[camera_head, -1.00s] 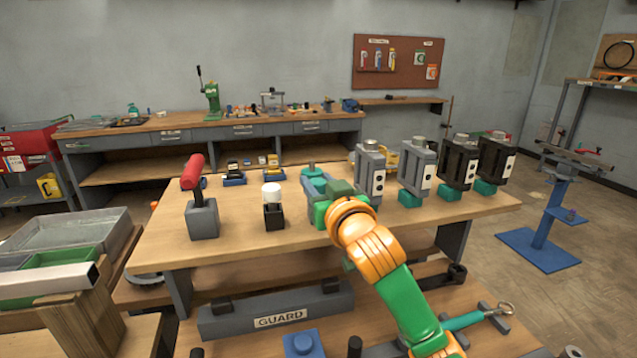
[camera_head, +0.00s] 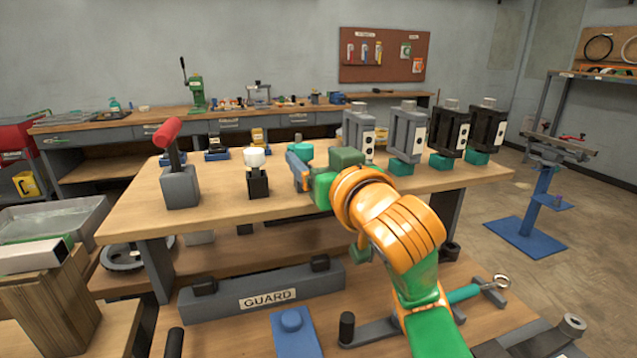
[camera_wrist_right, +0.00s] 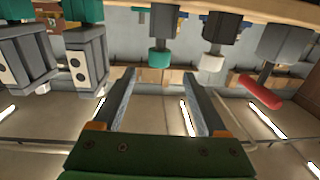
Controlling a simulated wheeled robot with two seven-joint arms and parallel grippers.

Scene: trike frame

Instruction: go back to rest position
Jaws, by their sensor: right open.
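My right gripper (camera_head: 297,168) reaches in from the lower right over the workbench (camera_head: 225,205). It is open. In the right wrist view its two fingers (camera_wrist_right: 163,88) stand apart with nothing between them. A teal-capped post (camera_head: 301,150) stands just behind the fingers in the head view. In the wrist view, which looks upside down, its teal cap (camera_wrist_right: 160,58) shows beyond the fingertips, apart from them. My left gripper is in neither view.
A red-handled tool in a grey block (camera_head: 180,187) and a white-topped piece in a black holder (camera_head: 257,182) stand left of my gripper. Several grey and black clamp-like units, one grey (camera_head: 408,130), stand right. The GUARD bar (camera_head: 262,292) lies below.

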